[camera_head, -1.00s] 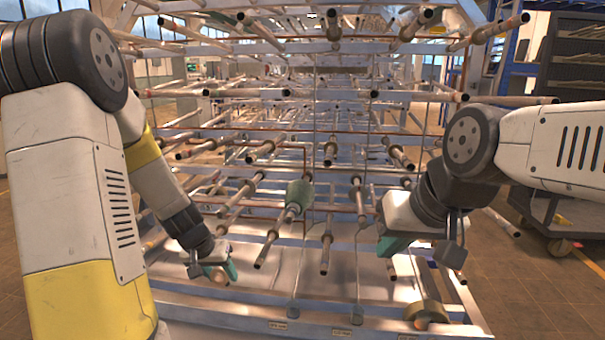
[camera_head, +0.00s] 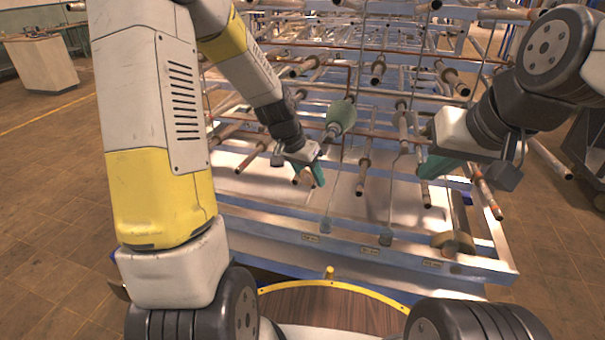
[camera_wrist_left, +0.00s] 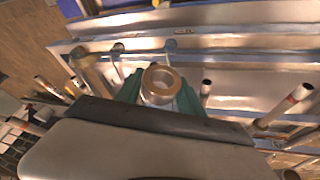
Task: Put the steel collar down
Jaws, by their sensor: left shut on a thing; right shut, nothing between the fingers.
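The steel collar (camera_wrist_left: 153,93) is a short, thick ring with a round hole, brownish in this light. In the left wrist view it sits between the green fingers of my left gripper (camera_wrist_left: 158,92), which is shut on it. In the head view my left gripper (camera_head: 310,173) is in front of the pipe rack, over its pale lower tray (camera_head: 285,197); only a small tan part of the collar shows there. The wrist view shows the collar above the tray, but the exact gap cannot be told. My right gripper (camera_head: 438,167) is shut and empty, farther right before the rack.
Several pipe ends stick out from the rack around both grippers. A green bulb-shaped piece (camera_head: 341,117) sits on a pipe close to my left gripper. A brass-coloured ring (camera_head: 453,242) stands at the rack's front right. Open floor (camera_head: 55,190) lies to the left.

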